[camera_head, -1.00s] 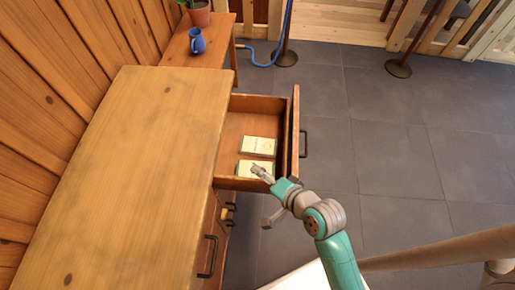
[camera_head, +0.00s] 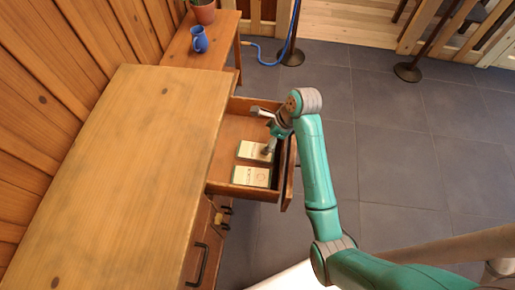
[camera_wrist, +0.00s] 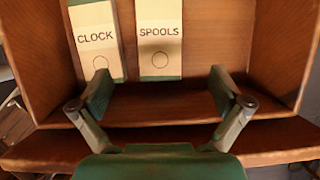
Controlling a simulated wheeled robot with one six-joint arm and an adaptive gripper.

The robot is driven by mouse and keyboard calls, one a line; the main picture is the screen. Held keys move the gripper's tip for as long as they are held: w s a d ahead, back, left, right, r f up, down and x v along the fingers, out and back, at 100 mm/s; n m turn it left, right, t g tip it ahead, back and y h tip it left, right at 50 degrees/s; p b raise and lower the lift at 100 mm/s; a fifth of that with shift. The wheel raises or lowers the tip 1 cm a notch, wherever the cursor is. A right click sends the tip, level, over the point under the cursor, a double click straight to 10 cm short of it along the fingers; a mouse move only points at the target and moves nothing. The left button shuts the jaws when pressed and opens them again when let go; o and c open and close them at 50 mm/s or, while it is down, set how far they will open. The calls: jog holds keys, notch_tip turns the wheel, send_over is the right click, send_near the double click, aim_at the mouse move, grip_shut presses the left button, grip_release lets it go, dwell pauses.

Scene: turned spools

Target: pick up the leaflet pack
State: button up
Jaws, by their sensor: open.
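Two flat, pale packs with green edges lie side by side in the open drawer. In the wrist view, the left one is labelled CLOCK (camera_wrist: 95,38) and the right one SPOOLS (camera_wrist: 160,35); they seem to be the near pack (camera_head: 251,177) and far pack (camera_head: 251,150) in the head view. My gripper (camera_wrist: 160,88) is open and empty, its fingers spread wider than the SPOOLS pack, whose near end shows ahead between them. The left finger hides part of the CLOCK pack's lower edge. In the head view my gripper (camera_head: 267,150) points down into the drawer by the far pack.
The drawer's front wall (camera_wrist: 170,137) runs close under my gripper, with a side wall (camera_wrist: 282,50) to the right. The wooden cabinet top (camera_head: 140,160) is bare. A side table behind holds a blue mug (camera_head: 199,39) and a potted plant (camera_head: 204,12). Tiled floor lies right.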

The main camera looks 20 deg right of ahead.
send_over(257, 151)
jog(key=d, duration=0.2)
jog(key=f, duration=0.5)
jog(key=shift+s+a, duration=0.2)
jog(key=shift+s, duration=0.1)
jog(key=shift+s+x, duration=0.1)
jog(key=shift+x, duration=1.25)
jog(key=shift+s+x, duration=0.15)
jog(key=shift+x, duration=1.15)
jog(key=shift+d+f, duration=0.1)
jog(key=c, duration=1.3)
